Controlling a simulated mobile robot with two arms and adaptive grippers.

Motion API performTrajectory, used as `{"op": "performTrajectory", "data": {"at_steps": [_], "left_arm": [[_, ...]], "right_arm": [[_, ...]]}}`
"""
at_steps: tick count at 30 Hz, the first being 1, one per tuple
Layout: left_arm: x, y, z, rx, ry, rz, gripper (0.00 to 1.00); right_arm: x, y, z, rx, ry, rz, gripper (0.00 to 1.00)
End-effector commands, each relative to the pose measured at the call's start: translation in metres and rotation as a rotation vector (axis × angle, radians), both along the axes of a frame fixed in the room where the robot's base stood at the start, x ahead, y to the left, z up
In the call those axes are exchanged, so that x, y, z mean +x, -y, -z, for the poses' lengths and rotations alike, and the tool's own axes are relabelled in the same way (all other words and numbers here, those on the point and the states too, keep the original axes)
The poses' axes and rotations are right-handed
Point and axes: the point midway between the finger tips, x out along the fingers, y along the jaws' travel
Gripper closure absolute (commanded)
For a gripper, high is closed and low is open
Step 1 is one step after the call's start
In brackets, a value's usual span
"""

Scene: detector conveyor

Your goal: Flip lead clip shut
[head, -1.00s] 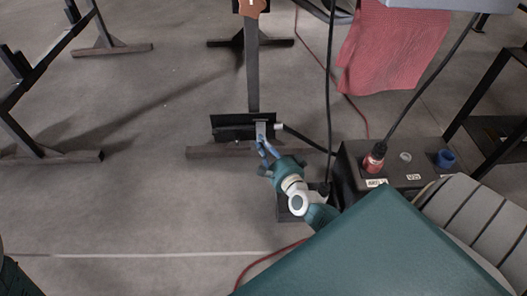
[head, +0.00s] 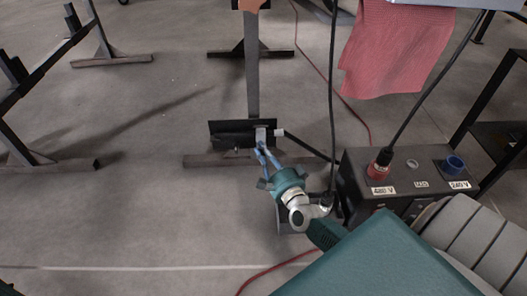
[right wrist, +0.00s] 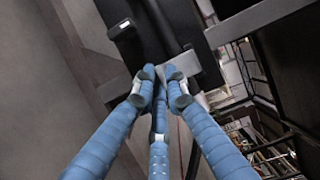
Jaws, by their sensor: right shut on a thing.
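The lead clip (head: 261,134) is a small pale metal piece on the right part of a dark box-shaped unit (head: 232,132) low on a stand's post. A black lead (head: 305,146) runs from the unit's right side toward the black power box. My right gripper (head: 261,150), with blue-wrapped fingers, reaches up to the clip from below. In the right wrist view its fingertips (right wrist: 162,85) are close together at the grey metal clip (right wrist: 190,66), shut on it. The fingers partly hide the clip, so I cannot tell its exact angle. My left gripper is not in view.
The black power box (head: 352,180) with red and blue sockets stands to the right of my right arm. A black cable (head: 333,80) hangs close by the arm. A red cloth (head: 395,50) hangs behind. Floor at the left is open.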

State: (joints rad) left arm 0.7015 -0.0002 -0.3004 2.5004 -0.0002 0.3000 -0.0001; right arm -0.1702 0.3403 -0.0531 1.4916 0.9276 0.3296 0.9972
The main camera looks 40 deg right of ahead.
Motion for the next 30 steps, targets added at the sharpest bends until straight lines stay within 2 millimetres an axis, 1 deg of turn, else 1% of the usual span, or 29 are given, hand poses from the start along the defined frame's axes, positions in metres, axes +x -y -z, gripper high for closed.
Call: {"op": "performTrajectory", "data": {"at_steps": [1, 3, 11, 15, 17, 20, 27, 30], "left_arm": [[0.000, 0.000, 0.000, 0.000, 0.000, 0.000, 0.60], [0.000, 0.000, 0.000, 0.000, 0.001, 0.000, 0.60], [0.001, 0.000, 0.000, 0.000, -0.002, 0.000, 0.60], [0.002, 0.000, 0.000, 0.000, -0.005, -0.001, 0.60], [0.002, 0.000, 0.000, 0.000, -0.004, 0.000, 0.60], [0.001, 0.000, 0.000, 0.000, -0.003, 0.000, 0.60], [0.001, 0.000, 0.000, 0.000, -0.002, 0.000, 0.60], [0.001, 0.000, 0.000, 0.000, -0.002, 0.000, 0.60]], "right_arm": [[0.000, -0.001, 0.003, 0.001, -0.006, -0.003, 0.82], [0.000, -0.001, 0.003, 0.001, -0.006, -0.002, 0.69], [0.000, 0.000, 0.001, 0.000, -0.002, -0.001, 0.69], [-0.007, -0.001, 0.001, 0.000, -0.003, -0.001, 0.69], [-0.015, -0.002, 0.002, 0.001, -0.005, -0.001, 0.69], [-0.034, -0.005, 0.003, 0.001, -0.006, -0.001, 0.69], [-0.085, -0.014, 0.004, 0.001, -0.007, -0.002, 0.69], [-0.101, -0.016, 0.004, 0.001, -0.006, -0.001, 0.69]]}}
